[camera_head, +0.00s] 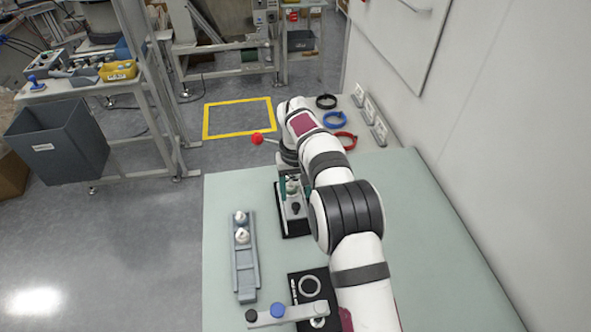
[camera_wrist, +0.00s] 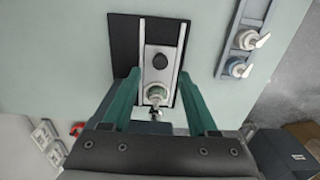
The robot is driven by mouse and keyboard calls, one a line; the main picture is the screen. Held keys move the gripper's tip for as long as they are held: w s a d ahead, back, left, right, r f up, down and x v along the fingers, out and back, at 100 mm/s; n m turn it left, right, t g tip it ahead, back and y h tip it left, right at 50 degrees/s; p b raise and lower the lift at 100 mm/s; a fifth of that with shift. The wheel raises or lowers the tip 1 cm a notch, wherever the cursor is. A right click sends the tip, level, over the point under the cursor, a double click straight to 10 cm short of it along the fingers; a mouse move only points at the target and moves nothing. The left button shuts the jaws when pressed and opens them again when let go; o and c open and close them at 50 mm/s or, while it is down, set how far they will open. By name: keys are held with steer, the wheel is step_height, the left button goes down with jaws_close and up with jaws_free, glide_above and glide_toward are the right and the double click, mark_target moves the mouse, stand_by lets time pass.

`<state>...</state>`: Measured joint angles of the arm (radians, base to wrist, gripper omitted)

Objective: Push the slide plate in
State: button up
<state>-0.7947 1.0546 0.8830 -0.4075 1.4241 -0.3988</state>
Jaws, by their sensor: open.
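The slide plate (camera_wrist: 160,75) is a light grey strip between two pale rails on a black base (camera_wrist: 124,45). A black knob (camera_wrist: 160,61) stands on it, and a round greenish-white part (camera_wrist: 156,92) sits nearer my gripper. My gripper (camera_wrist: 158,80) is open and empty, with its green fingers on either side of the plate; I cannot tell whether they touch it. In the head view, the slide plate (camera_head: 295,211) is partly hidden by my gripper (camera_head: 294,187) and arm.
A grey-blue rail tray (camera_head: 246,275) with two white-topped parts lies to the left. A black fixture (camera_head: 296,287) with a ring and a grey bar is at the front. A red ball knob (camera_head: 257,139) sticks out behind. The wall bounds the right. The table's left strip is clear.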

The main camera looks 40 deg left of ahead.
step_height(320, 180, up, 12)
steer(key=shift+r, duration=0.1)
steer(key=d+r+m, duration=0.3)
steer(key=d+r, duration=0.3)
steer(key=d, duration=0.5)
steer(key=s+d+r+m, duration=0.2)
steer(key=s+d, duration=0.1)
steer(key=d, duration=0.5)
steer(key=s+d+r+m, duration=0.1)
steer(key=s+d+m, duration=0.25)
steer(key=d, duration=0.35)
steer(key=s+d+f+m+y, duration=0.1)
steer(key=s+d+f+m, duration=0.2)
steer(key=s, duration=0.6)
steer(key=s+d+f+m, duration=0.3)
steer(key=s+d+f, duration=0.2)
steer(key=s, duration=0.5)
steer(key=shift+d+y, duration=0.4)
steer(key=shift+d, duration=0.45)
